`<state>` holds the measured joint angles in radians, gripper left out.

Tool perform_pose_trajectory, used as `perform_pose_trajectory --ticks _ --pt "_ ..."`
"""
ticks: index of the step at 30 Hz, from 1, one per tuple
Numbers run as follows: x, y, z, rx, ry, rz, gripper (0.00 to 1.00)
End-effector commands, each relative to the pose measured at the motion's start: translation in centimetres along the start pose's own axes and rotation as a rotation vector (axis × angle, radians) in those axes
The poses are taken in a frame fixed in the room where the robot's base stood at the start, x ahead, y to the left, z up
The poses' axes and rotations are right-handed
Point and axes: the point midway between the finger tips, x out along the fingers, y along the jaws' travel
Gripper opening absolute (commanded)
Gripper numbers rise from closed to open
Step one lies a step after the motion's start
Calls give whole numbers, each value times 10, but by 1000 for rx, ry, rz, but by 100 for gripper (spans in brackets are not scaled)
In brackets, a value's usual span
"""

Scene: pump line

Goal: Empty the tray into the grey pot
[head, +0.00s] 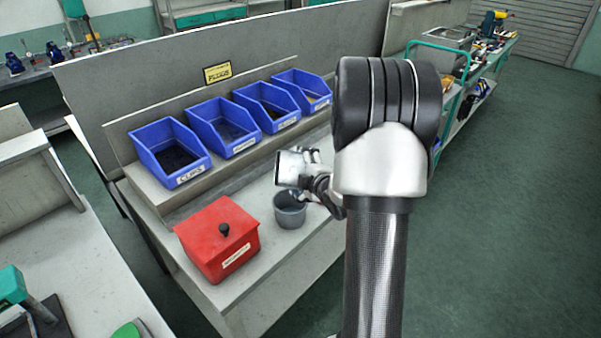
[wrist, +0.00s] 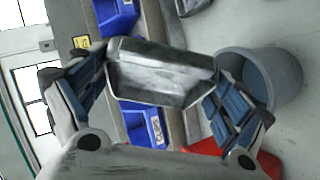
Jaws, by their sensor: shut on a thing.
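My gripper (head: 318,184) is shut on a small silver metal tray (head: 291,168). In the wrist view the tray (wrist: 162,76) sits between the two blue-padded fingers (wrist: 160,95). The tray looks tipped on its side, just above the grey pot (head: 290,212). The pot stands upright on the bench, and the wrist view shows its open rim at the right (wrist: 280,75). I cannot see what is in the tray or at the bottom of the pot. My arm hides part of the bench to the right.
A red lidded box (head: 217,240) stands on the bench (head: 262,275) left of the pot. Several blue bins (head: 170,152) line the shelf behind, under a yellow sign (head: 217,73). A cart (head: 455,75) stands beyond, at right. The bench front near the pot is clear.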

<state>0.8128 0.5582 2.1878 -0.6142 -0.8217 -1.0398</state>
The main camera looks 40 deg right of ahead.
Motion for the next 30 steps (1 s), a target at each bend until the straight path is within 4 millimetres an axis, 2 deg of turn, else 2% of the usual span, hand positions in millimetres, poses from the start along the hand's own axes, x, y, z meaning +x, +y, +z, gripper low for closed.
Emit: perform_pose_trajectory --ticks 8,24,30 --pt "-1 4 -1 0 0 1 64" --pt "-18 41 -12 0 0 2 64" --pt "-21 46 -13 3 0 -5 64"
